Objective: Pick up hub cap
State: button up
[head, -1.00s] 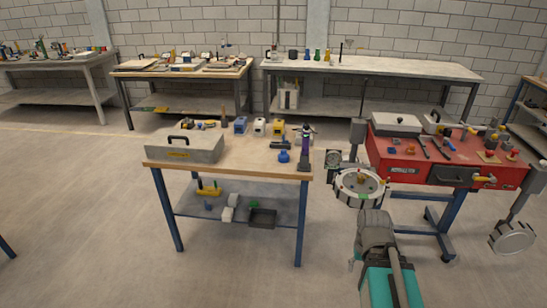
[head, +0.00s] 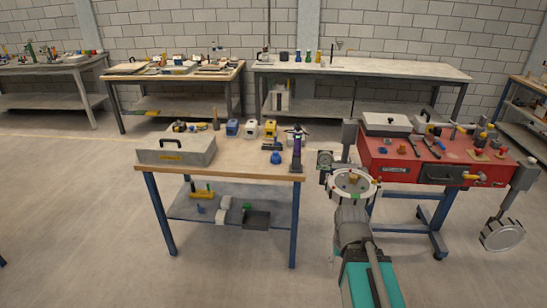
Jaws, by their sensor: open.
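No label marks the hub cap, and I cannot tell for certain which round thing it is. A pale, silvery ribbed disc (head: 502,236) shows low at the right, below a grey bar. A round white-rimmed piece (head: 371,194) with a tan middle and green marks shows in front of the red chest. My arm reaches up from the bottom edge with a teal link. Its grey end, my gripper (head: 350,209), overlaps the near edge of the white-rimmed piece in the picture. It is open; its fingers are hard to make out. I see nothing held.
The red tool chest (head: 400,172) stands on a blue frame and carries loose tools. A wooden-topped workbench (head: 235,172) at the left holds a grey case (head: 176,150) and small parts. More benches line the back wall. The floor at the front left is clear.

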aim_at(275, 158)
jog(key=i, duration=1.45)
